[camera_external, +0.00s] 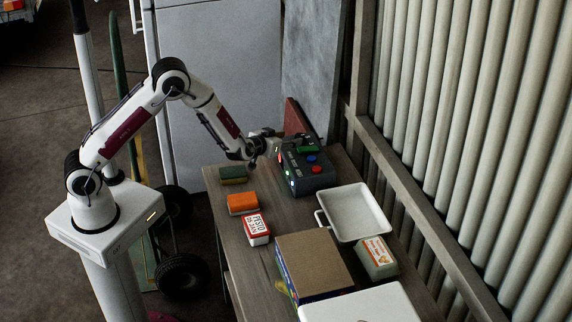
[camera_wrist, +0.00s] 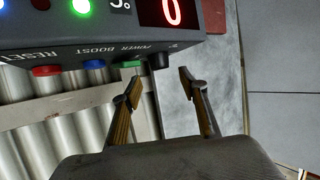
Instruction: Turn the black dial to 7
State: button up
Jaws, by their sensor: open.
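The control box (camera_external: 307,172) is dark and sits at the far end of the bench. In the wrist view its dark panel (camera_wrist: 110,50) fills the upper left, with a red display (camera_wrist: 171,11) reading 0. The black dial (camera_wrist: 158,61) sticks out at the panel's right end, beside a green button (camera_wrist: 127,64). Its pointer setting cannot be made out. My gripper (camera_wrist: 161,84) is open and empty, its fingertips just short of the dial and apart from it. In the external view my gripper (camera_external: 274,143) is at the box's far left corner and hides the dial.
The box also carries a blue button (camera_wrist: 95,65) and a red button (camera_wrist: 46,71). A white tray (camera_external: 324,221), a cardboard-topped box (camera_external: 313,262), a sponge (camera_external: 233,174), an orange block (camera_external: 243,203) and a tin (camera_external: 256,229) lie nearer. A corrugated wall (camera_external: 450,120) stands right.

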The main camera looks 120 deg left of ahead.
aim_at(299, 136)
jog(key=shift+a, duration=0.1)
dwell(0.3)
jog(key=shift+x, duration=3.8)
jog(key=c, duration=1.1)
